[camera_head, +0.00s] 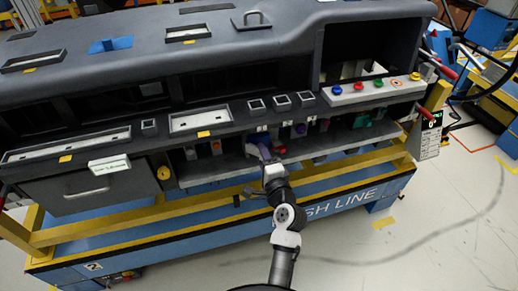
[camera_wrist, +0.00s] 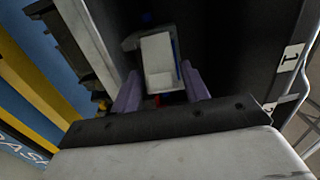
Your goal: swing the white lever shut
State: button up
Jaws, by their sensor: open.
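The white lever (camera_wrist: 158,56) shows in the wrist view as a pale block-shaped handle inside a dark recess. My gripper (camera_wrist: 161,92) is open, with one purple-grey finger on each side of the lever's near end. I cannot tell whether either finger touches it. The lever cannot be made out there, likely hidden by my gripper and wrist.
The dark dashboard module (camera_head: 230,50) overhangs the recess. Coloured buttons on a panel (camera_head: 375,88) stand above right. A yellow rail (camera_head: 130,208) runs in front below. Floor at the front right is free.

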jog(key=shift+w, duration=0.2)
jog(key=shift+s, duration=0.1)
jog(key=c, duration=0.7)
jog(key=y+b, duration=0.1)
jog(key=n+y+b, duration=0.1)
jog(key=b, duration=0.1)
jog(key=shift+w+d+f+g, duration=0.2)
jog(key=shift+w+d+g, duration=0.05)
jog(key=shift+w+g, duration=0.15)
jog(key=shift+c, duration=0.2)
jog(key=shift+w+d+r+n+g+y+b, duration=0.1)
jog(key=shift+w+n+g+y+b, duration=0.25)
jog(key=shift+n+g+y+b, duration=0.5)
jog(key=shift+w+d+r+n+g+y+b, duration=0.1)
jog(key=shift+w+n+g+y+b, duration=0.35)
jog(key=shift+n+y, duration=0.65)
jog(key=shift+s, duration=0.15)
jog(key=o, duration=0.7)
jog(key=shift+o, duration=0.2)
